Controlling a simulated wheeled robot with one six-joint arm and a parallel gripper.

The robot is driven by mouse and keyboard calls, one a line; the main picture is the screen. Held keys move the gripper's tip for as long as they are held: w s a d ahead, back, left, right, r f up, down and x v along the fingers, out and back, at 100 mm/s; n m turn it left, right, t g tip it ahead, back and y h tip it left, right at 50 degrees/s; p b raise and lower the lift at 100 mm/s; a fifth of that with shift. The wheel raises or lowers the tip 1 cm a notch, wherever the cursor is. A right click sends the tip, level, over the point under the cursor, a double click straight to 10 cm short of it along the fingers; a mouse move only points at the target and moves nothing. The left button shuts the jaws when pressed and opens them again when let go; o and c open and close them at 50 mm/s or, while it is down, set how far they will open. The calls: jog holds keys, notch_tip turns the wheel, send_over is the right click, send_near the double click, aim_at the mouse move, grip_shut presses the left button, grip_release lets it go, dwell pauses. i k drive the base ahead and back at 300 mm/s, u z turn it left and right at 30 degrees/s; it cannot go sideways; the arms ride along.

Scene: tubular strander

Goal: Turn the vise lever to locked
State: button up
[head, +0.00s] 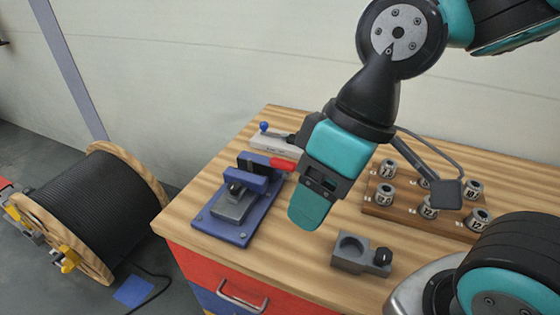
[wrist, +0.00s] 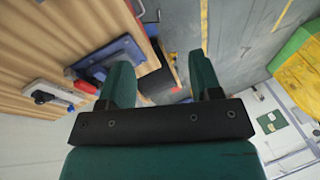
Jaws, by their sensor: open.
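The vise (head: 225,212) stands on a blue base plate at the left end of the wooden bench, with blue jaws and a grey block. A red-handled lever (head: 282,163) sticks out sideways at its rear, near a pale labelled bar (head: 277,143) with a blue ball knob. In the wrist view the red handle (wrist: 85,86) lies left of the fingers, and part of the blue vise (wrist: 107,58) shows beside the left finger. My gripper (head: 308,207) is open and empty, above the bench right of the vise, apart from the lever. The wrist view shows its spread fingers (wrist: 162,82).
A grey block with a round hole and black knob (head: 361,254) sits at the bench front. A wooden rack (head: 400,207) with several numbered metal cylinders stands at the right. A large black cable reel (head: 90,205) is on the floor left of the bench.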

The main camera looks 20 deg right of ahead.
aim_at(288, 167)
jog(key=k, duration=1)
jog(key=u, duration=0.8)
jog(key=i, duration=0.85)
jog(key=z, duration=2.15)
